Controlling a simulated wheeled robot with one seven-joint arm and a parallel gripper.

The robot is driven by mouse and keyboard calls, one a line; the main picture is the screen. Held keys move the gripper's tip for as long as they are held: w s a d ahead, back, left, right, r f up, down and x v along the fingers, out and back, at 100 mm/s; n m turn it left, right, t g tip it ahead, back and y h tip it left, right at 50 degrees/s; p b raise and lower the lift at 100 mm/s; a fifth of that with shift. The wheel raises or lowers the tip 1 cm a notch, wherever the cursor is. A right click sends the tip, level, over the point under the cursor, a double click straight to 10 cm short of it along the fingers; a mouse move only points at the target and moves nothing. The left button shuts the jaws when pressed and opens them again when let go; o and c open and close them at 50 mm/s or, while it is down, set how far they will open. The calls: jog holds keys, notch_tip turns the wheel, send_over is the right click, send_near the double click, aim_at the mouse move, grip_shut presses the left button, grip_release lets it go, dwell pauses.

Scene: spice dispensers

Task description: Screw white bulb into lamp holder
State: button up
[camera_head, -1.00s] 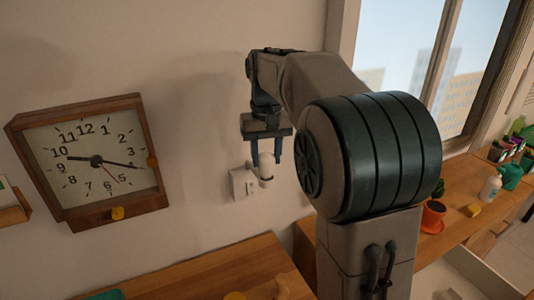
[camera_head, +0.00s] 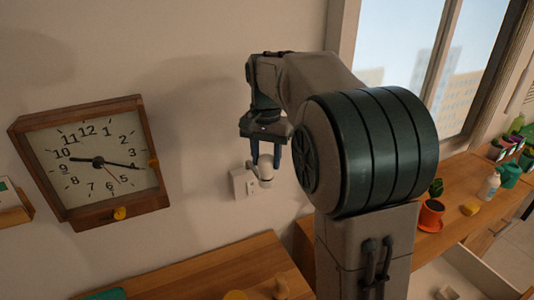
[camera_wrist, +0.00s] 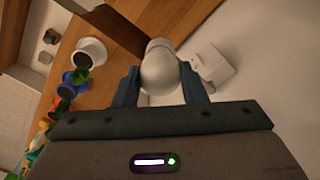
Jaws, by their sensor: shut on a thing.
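My gripper (camera_head: 265,164) points down in front of the wall, its two dark blue fingers shut on the round white bulb (camera_head: 266,173). In the wrist view the bulb (camera_wrist: 160,74) sits between the fingertips, with a narrower pale part at its far end. A white box (camera_head: 243,184) on the wall is just left of and behind the bulb in the head view. In the wrist view this box (camera_wrist: 208,63) lies right of the bulb. I cannot clearly make out the lamp holder; whether the bulb touches it is hidden.
A wooden clock (camera_head: 90,163) hangs on the wall at left. A wooden surface (camera_head: 220,262) lies below my gripper. On the right, the window-side counter (camera_head: 450,215) holds an orange pot (camera_head: 431,216) and a white bottle (camera_head: 489,187).

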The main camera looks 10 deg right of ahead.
jog(key=shift+m, duration=1.3)
jog(key=m+p, duration=0.1)
jog(key=m, duration=0.1)
jog(key=shift+m, duration=0.3)
jog(key=m+p, duration=0.1)
jog(key=m, duration=0.3)
jog(key=shift+w+a, duration=0.1)
jog(key=shift+m, duration=1.3)
jog(key=m+p, duration=0.2)
jog(key=m, duration=0.7)
jog(key=shift+w+f+p, duration=0.1)
jog(key=shift+p, duration=0.2)
